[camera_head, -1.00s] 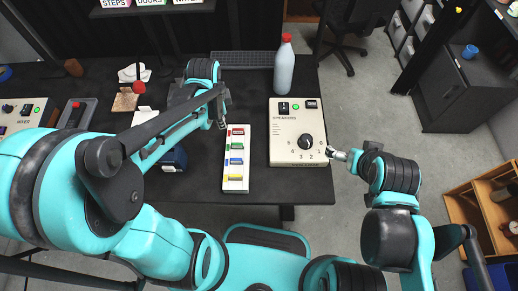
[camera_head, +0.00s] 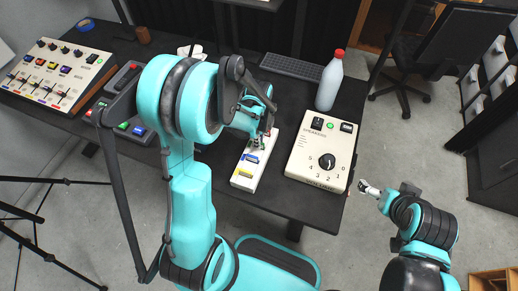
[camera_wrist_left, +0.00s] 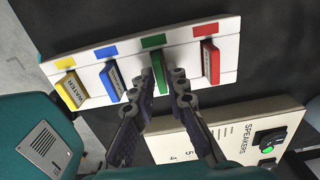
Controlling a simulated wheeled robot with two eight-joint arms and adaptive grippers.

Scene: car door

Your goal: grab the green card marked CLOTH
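A green card (camera_wrist_left: 158,70) stands in a white rack (camera_wrist_left: 134,60) with a green patch behind it, third from the left in the left wrist view. Its lettering is too small to read. My left gripper (camera_wrist_left: 165,82) is open, its two fingertips just at the near end of the green card, one on either side. Whether they touch it, I cannot tell. In the head view my left gripper (camera_head: 262,140) is over the far part of the rack (camera_head: 243,183) and hides the green card. My right gripper (camera_head: 366,187) is off the table's right edge, apart from everything.
Yellow (camera_wrist_left: 76,90), blue (camera_wrist_left: 113,80) and red (camera_wrist_left: 210,61) cards flank the green one closely. A speakers box (camera_head: 322,150) stands right of the rack, with a white red-capped bottle (camera_head: 329,82) behind it. A mixer (camera_head: 56,75) is at the far left.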

